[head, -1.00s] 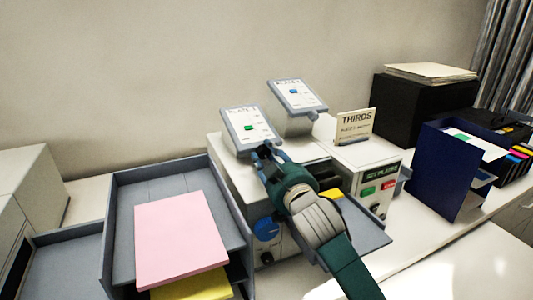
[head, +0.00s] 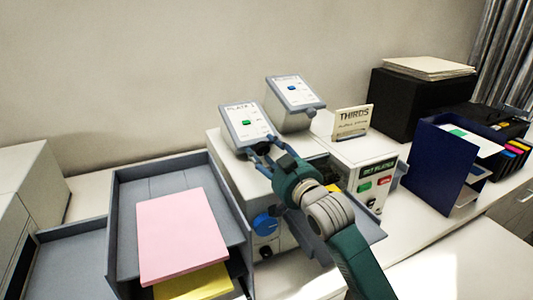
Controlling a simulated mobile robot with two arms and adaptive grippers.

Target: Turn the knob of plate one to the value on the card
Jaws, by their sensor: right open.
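The left tilted panel, labelled like plate one (head: 235,115), stands on the white machine and carries a green mark. A second panel (head: 293,92) with a blue mark stands behind it to the right. A card (head: 352,122) reading "THIRDS" stands upright on the machine; its smaller line is too small to read. My right gripper (head: 261,147) is open, its fingers at the lower right edge of the left panel. They hide that corner, and I cannot tell whether they touch a knob there. A blue knob (head: 264,224) shows on the machine's front, below the gripper. My left gripper is not in view.
A grey tray (head: 120,200) with pink paper (head: 180,236) and yellow paper lies left of the machine. Green and red buttons are on the machine's right front. A blue file holder (head: 433,166) and a black box (head: 410,98) stand to the right.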

